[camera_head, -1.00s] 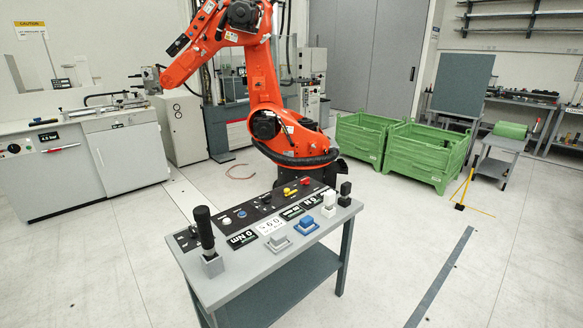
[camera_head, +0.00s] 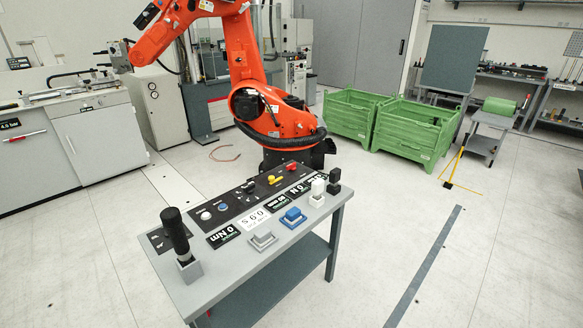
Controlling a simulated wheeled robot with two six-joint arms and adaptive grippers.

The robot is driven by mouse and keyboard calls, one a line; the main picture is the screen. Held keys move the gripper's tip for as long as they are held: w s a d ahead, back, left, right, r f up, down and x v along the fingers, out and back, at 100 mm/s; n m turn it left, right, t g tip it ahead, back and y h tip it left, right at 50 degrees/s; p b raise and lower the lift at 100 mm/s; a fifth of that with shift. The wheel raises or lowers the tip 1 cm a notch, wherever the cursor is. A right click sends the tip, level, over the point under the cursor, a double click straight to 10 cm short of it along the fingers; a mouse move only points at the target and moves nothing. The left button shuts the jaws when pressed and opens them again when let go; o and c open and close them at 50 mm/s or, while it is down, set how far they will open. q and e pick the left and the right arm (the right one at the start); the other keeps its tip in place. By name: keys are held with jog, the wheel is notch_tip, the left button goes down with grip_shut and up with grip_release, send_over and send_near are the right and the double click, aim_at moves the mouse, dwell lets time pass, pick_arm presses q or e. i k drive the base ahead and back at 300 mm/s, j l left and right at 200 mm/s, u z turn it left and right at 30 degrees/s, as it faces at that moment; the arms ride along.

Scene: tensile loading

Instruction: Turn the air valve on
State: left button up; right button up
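A red bar-shaped handle (camera_head: 25,136) shows at the far left, on the front of a white counter. A small black label reading about 4.5 bar (camera_head: 10,124) sits just above it. The handle looks roughly level, tilted slightly. It is probably the air valve; it is too small to tell its setting for certain. Neither of my grippers is in view, so I see nothing near or touching the handle.
A grey control table (camera_head: 215,292) with a black upright handle (camera_head: 175,232) and several buttons stands close in front. Behind it is an orange industrial arm (camera_head: 285,125). Green crates (camera_head: 412,137) stand to the right. Floor is clear left of the table.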

aim_at(293, 166)
jog(key=i+l+u, duration=0.15)
jog(key=u, duration=0.3)
jog(key=i+l+u, duration=0.1)
jog(key=u, duration=0.35)
jog(key=i+l+u, duration=0.1)
jog(key=l, duration=0.35)
jog(key=i+l+u, duration=0.1)
jog(key=i+l, duration=0.15)
jog(key=l, duration=0.2)
jog(key=i+l, duration=0.1)
jog(key=l, duration=0.4)
jog(key=i+l+u, duration=0.15)
jog(key=l, duration=0.35)
jog(key=i+l+u, duration=0.1)
jog(key=l, duration=0.35)
jog(key=i+l+u, duration=0.1)
jog(key=l, duration=0.4)
